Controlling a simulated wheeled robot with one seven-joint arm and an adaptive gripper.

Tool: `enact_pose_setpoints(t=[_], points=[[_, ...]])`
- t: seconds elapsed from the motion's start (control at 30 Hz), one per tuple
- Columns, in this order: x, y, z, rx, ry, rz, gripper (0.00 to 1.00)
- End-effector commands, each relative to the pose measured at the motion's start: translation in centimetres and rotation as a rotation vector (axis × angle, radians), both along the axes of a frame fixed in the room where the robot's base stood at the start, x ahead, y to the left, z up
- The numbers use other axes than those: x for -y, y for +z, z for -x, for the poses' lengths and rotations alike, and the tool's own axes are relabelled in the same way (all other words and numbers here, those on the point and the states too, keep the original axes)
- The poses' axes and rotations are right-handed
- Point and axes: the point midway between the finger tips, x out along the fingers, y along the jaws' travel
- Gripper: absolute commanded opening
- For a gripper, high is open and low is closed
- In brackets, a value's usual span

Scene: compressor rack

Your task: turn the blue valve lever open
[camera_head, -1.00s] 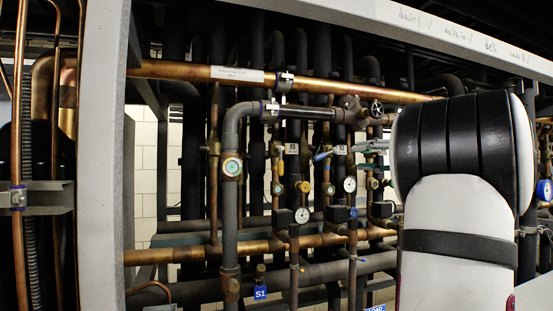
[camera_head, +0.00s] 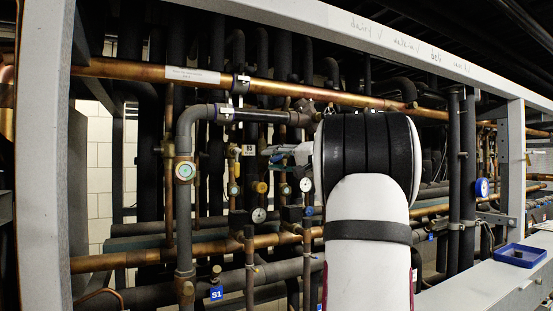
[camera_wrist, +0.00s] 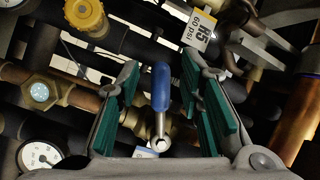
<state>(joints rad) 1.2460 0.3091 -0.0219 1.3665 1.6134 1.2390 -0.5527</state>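The blue valve lever (camera_wrist: 161,88) stands in the middle of the wrist view. Its blue sleeve points up the picture, and its bare metal stem runs down to a bolt on a brass valve body (camera_wrist: 135,122). My gripper (camera_wrist: 160,72) is open, with one green-padded finger on each side of the lever. Gaps show between the lever and both pads, so I see no contact. In the head view my gripper (camera_head: 275,153) is small in front of the pipes, left of my arm. I cannot make out the lever there; the gripper seems to cover it.
A yellow knob (camera_wrist: 86,17), a tag reading R5 60 psi (camera_wrist: 201,27), a sight glass (camera_wrist: 40,92) and a gauge (camera_wrist: 40,156) crowd around the gripper. A copper pipe (camera_wrist: 298,115) runs close at right. A blue tray (camera_head: 521,255) sits on the rack beam.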

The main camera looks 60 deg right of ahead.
Motion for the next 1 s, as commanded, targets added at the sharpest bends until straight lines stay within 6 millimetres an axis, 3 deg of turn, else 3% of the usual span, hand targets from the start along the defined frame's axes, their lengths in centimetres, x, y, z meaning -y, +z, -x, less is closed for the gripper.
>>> enact_pose_setpoints(t=[0.27,0.43,1.0], points=[[0.0,0.0,-0.2,0.0,0.0,0.0,0.34],[-0.01,0.0,-0.18,0.0,0.0,0.0,0.0],[0.19,-0.46,-0.15,-0.041,0.0,0.075,0.0]])
